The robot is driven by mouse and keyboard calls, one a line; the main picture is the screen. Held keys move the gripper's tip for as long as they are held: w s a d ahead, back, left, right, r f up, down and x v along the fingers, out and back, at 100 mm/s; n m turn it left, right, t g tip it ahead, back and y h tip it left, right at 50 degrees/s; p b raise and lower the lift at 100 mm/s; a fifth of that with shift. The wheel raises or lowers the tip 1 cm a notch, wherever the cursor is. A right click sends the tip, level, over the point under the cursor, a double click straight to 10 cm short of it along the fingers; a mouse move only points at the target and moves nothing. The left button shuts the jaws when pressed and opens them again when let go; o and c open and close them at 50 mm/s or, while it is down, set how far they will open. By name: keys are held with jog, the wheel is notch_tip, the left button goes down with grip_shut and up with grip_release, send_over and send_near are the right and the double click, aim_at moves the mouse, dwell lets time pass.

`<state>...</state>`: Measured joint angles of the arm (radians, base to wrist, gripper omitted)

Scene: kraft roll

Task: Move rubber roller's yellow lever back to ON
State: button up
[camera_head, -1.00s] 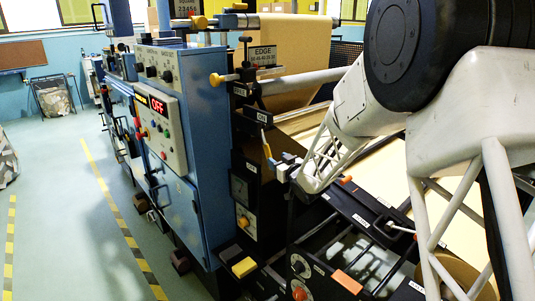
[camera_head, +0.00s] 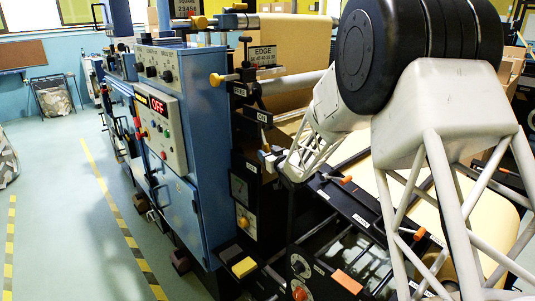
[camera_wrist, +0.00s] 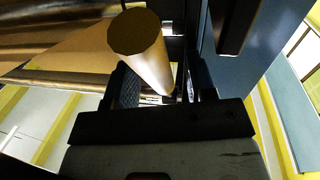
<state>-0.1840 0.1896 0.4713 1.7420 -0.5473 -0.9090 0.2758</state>
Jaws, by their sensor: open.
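My gripper (camera_head: 270,158) is at the dark side panel of the machine, just right of the blue cabinet. In the wrist view my gripper (camera_wrist: 165,90) is open, with a dark finger on each side. A yellow-brown cylinder with a dark end face, apparently the yellow lever (camera_wrist: 150,60), stands between the fingers, nearer the left one. Whether a finger touches it I cannot tell. In the head view my gripper mostly hides the lever. A small white label (camera_head: 263,117) sits above the gripper and another (camera_head: 251,168) beside it; their lettering is hard to read.
The blue cabinet (camera_head: 205,140) stands close left of my gripper, with a red display (camera_head: 159,106) reading OFF. A large kraft paper roll (camera_head: 300,50) is behind. Black rails and an orange block (camera_head: 346,281) lie below right. The floor at left is open.

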jog(key=shift+w+a, duration=0.2)
grip_shut()
dwell(0.3)
jog(key=shift+s+d, duration=0.1)
jog(key=shift+s+d+r+n+g+h, duration=0.15)
jog(key=shift+s+d+r+g+h, duration=0.4)
jog(key=shift+g, duration=0.2)
jog(key=shift+s+d+r+n+g+h, duration=0.15)
jog(key=shift+s+d+r+g+h, duration=0.3)
jog(key=shift+g+h, duration=0.25)
jog(key=shift+s+d+r+g+h, duration=0.3)
jog(key=shift+r+g+h, duration=0.2)
jog(key=shift+r+g, duration=0.15)
jog(key=shift+s+d+r+g+h, duration=0.3)
jog(key=shift+r+g+h, duration=0.2)
jog(key=shift+g, duration=0.1)
jog(key=shift+r, duration=0.1)
